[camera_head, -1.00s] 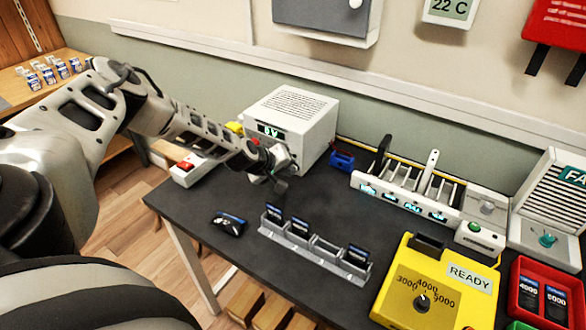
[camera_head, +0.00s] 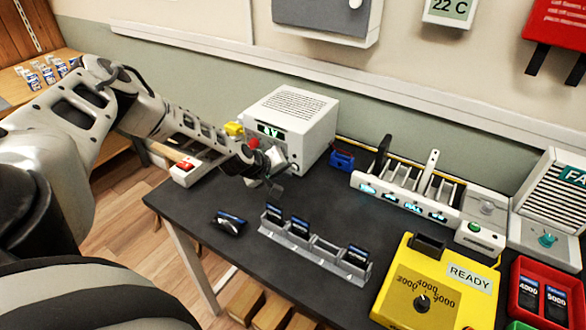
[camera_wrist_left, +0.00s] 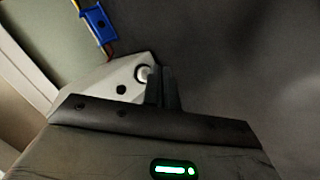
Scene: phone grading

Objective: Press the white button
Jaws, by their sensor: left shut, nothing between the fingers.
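A white box-shaped device (camera_head: 302,112) with a small lit display (camera_head: 268,131) stands at the back left of the dark table. A round white button (camera_wrist_left: 142,73) shows on its pale front in the left wrist view. My left gripper (camera_head: 275,190) is shut and empty in front of the device's lower front. In the left wrist view its closed fingertips (camera_wrist_left: 162,86) are right beside the button, overlapping its right edge; I cannot tell whether they touch it. My right gripper is not in view.
A white block with a red button (camera_head: 185,166) lies left of the device. A black phone-like item (camera_head: 229,223) and a grey slotted rack (camera_head: 315,249) lie in front. A yellow box with a dial (camera_head: 436,287) stands at right.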

